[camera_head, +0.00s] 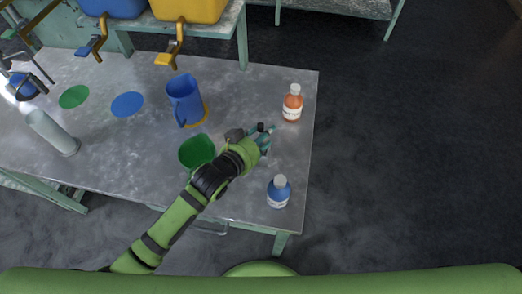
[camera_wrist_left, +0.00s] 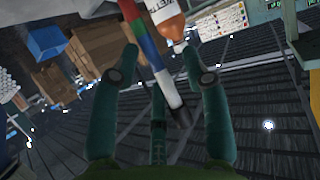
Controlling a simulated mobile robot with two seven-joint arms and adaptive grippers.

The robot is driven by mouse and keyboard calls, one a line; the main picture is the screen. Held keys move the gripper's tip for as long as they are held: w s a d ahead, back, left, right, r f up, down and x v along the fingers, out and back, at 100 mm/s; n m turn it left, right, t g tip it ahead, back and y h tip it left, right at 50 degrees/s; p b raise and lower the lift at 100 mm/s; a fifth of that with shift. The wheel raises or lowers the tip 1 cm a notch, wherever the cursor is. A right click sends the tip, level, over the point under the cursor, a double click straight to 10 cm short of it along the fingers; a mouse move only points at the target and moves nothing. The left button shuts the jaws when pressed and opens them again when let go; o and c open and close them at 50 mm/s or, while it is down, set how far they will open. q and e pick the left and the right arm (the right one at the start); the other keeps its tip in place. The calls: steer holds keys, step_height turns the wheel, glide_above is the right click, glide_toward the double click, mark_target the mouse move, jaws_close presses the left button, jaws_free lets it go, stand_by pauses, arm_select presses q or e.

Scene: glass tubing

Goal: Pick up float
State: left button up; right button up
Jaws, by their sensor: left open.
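No object in view is clearly labelled as the float. In the left wrist view, a slim rod with red, green, blue, white and black sections (camera_wrist_left: 152,52) lies between the spread fingers of my left gripper (camera_wrist_left: 160,70); it may be the float. I cannot tell whether the fingers touch it. In the head view, my left gripper (camera_head: 264,135) is open over the right part of the table, between the orange bottle and the blue bottle. The rod cannot be made out there. My right gripper is not in view.
The grey table (camera_head: 225,75) carries an orange bottle (camera_head: 292,106), a blue bottle (camera_head: 278,192), a blue pitcher (camera_head: 184,98), a green cup (camera_head: 197,151) and a pale cylinder (camera_head: 52,132). Blue and yellow tanks with taps (camera_head: 187,10) stand behind. The table's right edge is near the gripper.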

arm_select(q)
jaws_close()
steer(key=shift+r, duration=0.1)
